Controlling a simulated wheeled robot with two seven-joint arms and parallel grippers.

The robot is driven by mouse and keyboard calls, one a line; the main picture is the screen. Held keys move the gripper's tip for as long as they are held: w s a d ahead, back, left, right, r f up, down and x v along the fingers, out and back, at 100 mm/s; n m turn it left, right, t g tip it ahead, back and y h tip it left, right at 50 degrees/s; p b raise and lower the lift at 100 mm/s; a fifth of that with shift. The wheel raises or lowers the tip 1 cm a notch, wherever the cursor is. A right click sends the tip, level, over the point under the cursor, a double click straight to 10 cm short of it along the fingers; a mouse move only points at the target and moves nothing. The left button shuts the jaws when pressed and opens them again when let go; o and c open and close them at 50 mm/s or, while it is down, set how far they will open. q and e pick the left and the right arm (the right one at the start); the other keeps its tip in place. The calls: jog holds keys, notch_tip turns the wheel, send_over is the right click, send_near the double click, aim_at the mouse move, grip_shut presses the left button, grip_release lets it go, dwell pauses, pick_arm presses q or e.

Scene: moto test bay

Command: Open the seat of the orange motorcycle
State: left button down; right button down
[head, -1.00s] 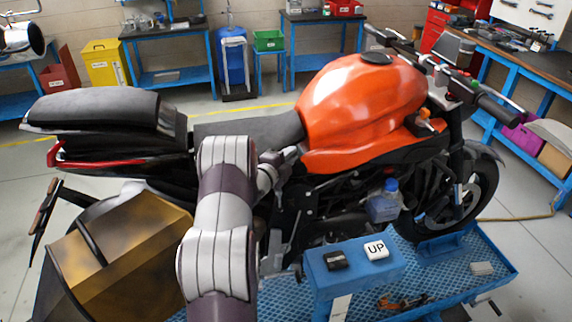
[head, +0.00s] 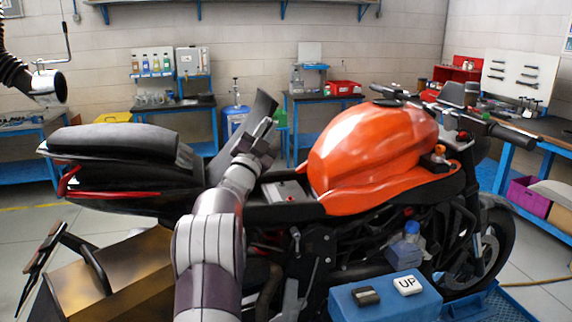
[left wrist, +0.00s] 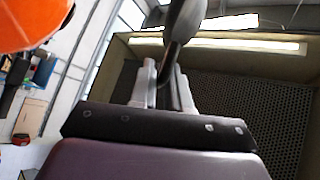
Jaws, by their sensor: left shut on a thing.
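The orange motorcycle (head: 370,140) stands side-on in the head view, front wheel to the right. Its dark seat (head: 260,108) is tipped up steeply between the orange tank and the tail (head: 115,142). My left gripper (head: 263,132) is shut on the raised seat. In the left wrist view, the left fingers (left wrist: 162,88) close around a dark, thin part of the seat (left wrist: 184,22). My arm hides the seat's lower end. My right gripper is not in view.
A blue box with an UP button (head: 407,285) stands in front of the motorcycle. A blue-capped bottle (head: 408,245) is beside the engine. Blue workbenches (head: 180,104) line the back wall, and another bench stands at the right.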

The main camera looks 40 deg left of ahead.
pick_arm(q)
jog(key=s+a+r+n+y+b, duration=0.4)
jog(key=s+a+n+y+b, duration=0.1)
jog(key=s+a+n+y, duration=0.2)
jog(key=shift+s+r+n, duration=0.3)
jog(key=shift+s+n, duration=0.4)
jog(key=shift+s, duration=0.1)
jog(key=c, duration=1.3)
grip_release()
jog(key=shift+o, duration=0.2)
jog(key=shift+s, duration=0.15)
